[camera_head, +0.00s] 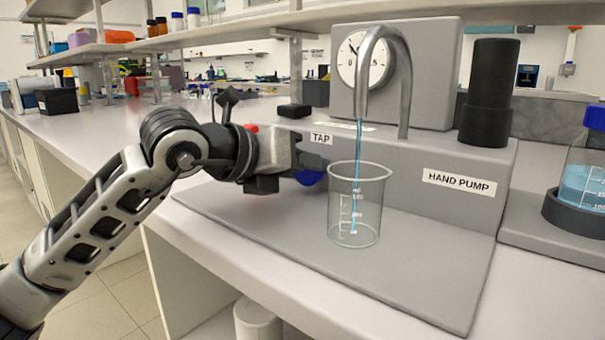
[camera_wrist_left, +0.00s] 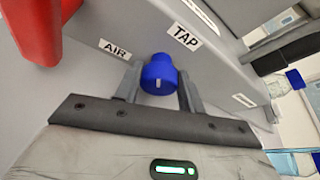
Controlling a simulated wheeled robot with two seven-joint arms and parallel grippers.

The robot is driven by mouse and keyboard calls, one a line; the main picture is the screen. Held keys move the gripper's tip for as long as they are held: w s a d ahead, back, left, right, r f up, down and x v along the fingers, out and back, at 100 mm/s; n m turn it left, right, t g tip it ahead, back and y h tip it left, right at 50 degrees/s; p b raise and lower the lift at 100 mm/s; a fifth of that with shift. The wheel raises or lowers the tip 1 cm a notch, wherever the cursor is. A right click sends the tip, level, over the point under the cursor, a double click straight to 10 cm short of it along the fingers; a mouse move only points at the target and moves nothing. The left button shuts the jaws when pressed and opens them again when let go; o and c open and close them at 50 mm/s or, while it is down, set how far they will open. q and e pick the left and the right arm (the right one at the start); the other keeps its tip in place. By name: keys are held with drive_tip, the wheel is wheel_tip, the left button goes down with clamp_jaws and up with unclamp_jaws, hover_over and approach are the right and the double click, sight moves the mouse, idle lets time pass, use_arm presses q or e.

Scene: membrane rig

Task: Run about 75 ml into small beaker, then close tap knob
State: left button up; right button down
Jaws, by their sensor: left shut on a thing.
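The blue tap knob (camera_wrist_left: 159,72) sits between the two fingers of my left gripper (camera_wrist_left: 160,88), under the TAP label. In the head view the knob (camera_head: 310,177) shows just past my left gripper (camera_head: 299,163), which is shut on it. A thin blue stream (camera_head: 358,140) runs from the curved metal spout (camera_head: 381,50) into the small beaker (camera_head: 370,212). The beaker is clear glass with white marks and stands upright on the grey base plate. Little or no gathered liquid shows in it; the level is hard to read. My right gripper is not in view.
A dial gauge (camera_head: 362,60) is on the rig behind the spout. A black hand pump (camera_head: 489,95) stands at the right. A flask of blue liquid (camera_head: 583,180) sits in a dark ring at the right edge. A red part (camera_wrist_left: 36,28) lies left of the knob, near the AIR label.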

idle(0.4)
use_arm(q)
drive_tip(key=o, duration=1)
drive_tip(key=v, duration=1.6)
drive_tip(key=shift+f+p, duration=0.1)
drive_tip(key=shift+p, duration=0.25)
